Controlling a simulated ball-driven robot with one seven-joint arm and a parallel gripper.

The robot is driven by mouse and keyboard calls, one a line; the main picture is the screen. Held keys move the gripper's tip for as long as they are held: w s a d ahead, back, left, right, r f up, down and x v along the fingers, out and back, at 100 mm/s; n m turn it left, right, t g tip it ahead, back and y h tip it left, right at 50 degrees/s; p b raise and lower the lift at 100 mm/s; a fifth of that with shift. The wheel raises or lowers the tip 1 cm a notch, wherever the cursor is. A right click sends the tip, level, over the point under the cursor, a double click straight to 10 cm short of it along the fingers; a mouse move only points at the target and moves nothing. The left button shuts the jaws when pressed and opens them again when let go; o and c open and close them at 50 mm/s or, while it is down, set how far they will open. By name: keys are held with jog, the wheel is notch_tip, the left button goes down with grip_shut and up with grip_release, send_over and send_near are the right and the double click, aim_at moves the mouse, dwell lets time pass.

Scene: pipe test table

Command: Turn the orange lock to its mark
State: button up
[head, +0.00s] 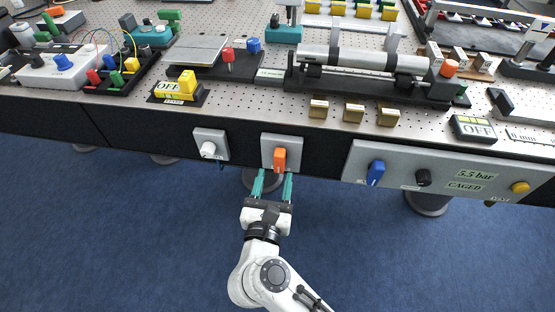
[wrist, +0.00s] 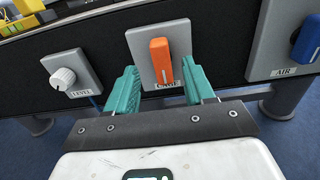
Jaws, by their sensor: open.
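The orange lock (head: 280,158) is a knob on a grey plate (head: 294,143) on the front panel of the table. In the wrist view the orange lock (wrist: 161,60) stands roughly upright, with a label (wrist: 165,85) at its foot that is partly hidden. A mark for it cannot be made out. My gripper (head: 275,178) is open, with teal fingers just below and in front of the lock. In the wrist view the fingers of my gripper (wrist: 160,85) stand to the left and right of the knob, with nothing between them touching it visibly.
A white knob (head: 208,149) labelled LEVEL is on a plate to the left. A grey panel (head: 400,188) to the right carries a blue handle (head: 376,172) labelled AIR, a black knob (head: 423,177) and a yellow button (head: 519,187). The floor (head: 130,230) in front is clear.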

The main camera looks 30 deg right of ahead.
aim_at(279, 162)
jog(key=shift+x, duration=2.75)
jog(key=shift+c, duration=0.2)
grip_shut()
